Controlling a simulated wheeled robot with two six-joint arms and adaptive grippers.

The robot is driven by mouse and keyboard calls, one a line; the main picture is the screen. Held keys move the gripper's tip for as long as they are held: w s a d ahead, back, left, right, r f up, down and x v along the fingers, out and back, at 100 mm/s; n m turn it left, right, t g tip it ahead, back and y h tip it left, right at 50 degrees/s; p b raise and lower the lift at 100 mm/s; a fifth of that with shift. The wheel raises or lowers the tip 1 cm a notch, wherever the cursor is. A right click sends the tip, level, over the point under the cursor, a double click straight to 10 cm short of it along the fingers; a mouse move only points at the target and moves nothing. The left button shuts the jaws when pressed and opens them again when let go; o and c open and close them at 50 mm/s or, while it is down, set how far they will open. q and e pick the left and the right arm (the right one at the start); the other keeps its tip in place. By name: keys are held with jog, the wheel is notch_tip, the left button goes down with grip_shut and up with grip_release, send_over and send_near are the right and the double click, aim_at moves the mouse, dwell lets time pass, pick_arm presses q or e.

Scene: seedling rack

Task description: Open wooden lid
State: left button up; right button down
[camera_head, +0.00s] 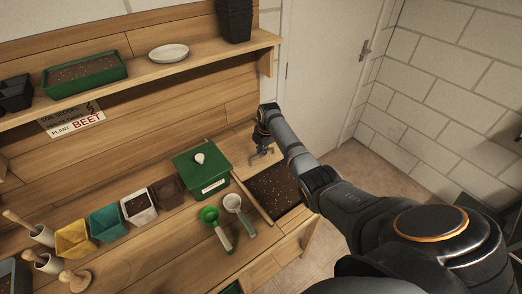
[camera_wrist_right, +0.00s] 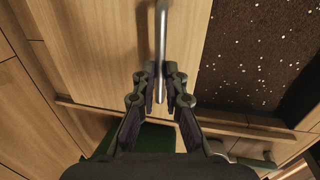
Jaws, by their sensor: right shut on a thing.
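The wooden lid (camera_wrist_right: 115,45) is a pale flat panel in the right wrist view, with a thin metal bar handle (camera_wrist_right: 162,30) on it. My right gripper (camera_wrist_right: 161,80) is shut on this handle. In the head view the right gripper (camera_head: 262,155) reaches down over the lid at the right end of the bench. Dark speckled soil (camera_head: 274,192) lies uncovered beside the lid, and it also shows in the right wrist view (camera_wrist_right: 265,60). The fingers hide part of the handle. My left gripper is not in view.
A green box with a white knob (camera_head: 200,172) stands left of the soil. A green scoop (camera_head: 215,225) and a white scoop (camera_head: 238,212) lie in front. Several small pots (camera_head: 138,208) line the bench. A shelf (camera_head: 150,72) runs above.

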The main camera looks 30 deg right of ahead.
jog(key=c, duration=1.5)
grip_release()
jog(key=shift+o, duration=0.5)
jog(key=shift+r, duration=0.1)
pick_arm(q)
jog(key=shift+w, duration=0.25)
pick_arm(e)
notch_tip(320, 180, up, 12)
jog(key=s, duration=0.2)
jog(key=shift+s+d+f, duration=0.15)
jog(key=shift+f, duration=0.05)
